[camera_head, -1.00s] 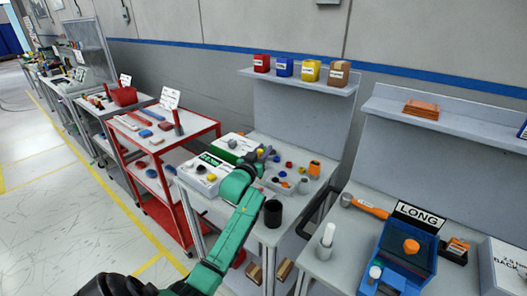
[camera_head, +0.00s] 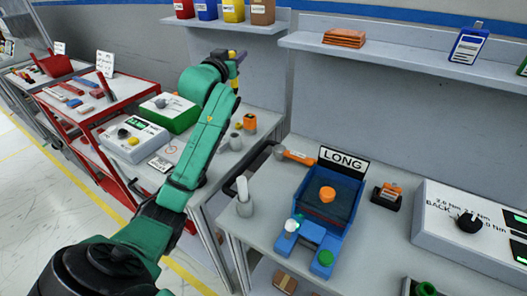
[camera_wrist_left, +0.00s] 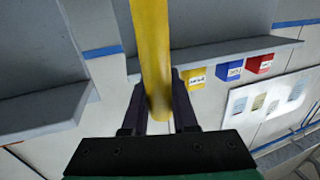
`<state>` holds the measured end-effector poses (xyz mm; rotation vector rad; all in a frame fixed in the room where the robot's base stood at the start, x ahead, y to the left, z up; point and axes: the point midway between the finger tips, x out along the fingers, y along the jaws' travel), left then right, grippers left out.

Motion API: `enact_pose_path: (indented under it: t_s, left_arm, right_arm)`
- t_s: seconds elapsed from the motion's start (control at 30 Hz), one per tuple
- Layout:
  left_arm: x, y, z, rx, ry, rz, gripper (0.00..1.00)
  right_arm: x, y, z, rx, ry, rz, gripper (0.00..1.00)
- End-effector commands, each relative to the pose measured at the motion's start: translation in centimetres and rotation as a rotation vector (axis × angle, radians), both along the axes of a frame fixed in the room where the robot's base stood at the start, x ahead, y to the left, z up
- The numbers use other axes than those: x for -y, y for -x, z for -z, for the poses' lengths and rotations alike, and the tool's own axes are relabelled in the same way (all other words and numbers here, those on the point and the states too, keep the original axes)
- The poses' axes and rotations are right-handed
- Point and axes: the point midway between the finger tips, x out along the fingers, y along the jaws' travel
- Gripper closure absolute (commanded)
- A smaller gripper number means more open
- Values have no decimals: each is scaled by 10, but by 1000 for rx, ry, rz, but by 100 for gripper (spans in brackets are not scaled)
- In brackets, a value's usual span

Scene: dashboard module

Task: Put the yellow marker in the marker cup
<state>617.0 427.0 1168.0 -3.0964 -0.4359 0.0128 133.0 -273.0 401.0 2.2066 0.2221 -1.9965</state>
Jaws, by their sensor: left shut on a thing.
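My left gripper (camera_head: 236,62) is raised above the workbench, in front of the back panel. It is shut on the yellow marker (camera_wrist_left: 152,55), which stands up between the two fingers (camera_wrist_left: 159,108) in the left wrist view. In the head view only a small yellow bit of the marker (camera_head: 232,54) shows at the gripper. My right gripper is out of view.
The right bench holds a blue bin (camera_head: 329,205) by a LONG sign (camera_head: 343,161), an orange-handled tool (camera_head: 295,156) and a white control box (camera_head: 468,225). A shelf (camera_head: 390,60) runs above it. A red cart (camera_head: 80,115) stands at left.

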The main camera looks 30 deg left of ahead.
Motion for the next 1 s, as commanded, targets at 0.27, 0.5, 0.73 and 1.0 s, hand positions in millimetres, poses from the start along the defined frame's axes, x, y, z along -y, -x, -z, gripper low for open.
enact_pose_path:
  t_s: [0.27,0.5,0.73,1.0]
  left_arm:
    - [0,4,58,-12,5,-3,100]
    - [-1,5,128,-8,4,-4,100]
    - [-2,6,161,-7,2,-4,100]
    - [-2,6,195,-4,-1,-4,100]
  right_arm:
    - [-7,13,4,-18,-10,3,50]
    - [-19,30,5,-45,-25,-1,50]
    - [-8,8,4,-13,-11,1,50]
    - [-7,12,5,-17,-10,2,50]
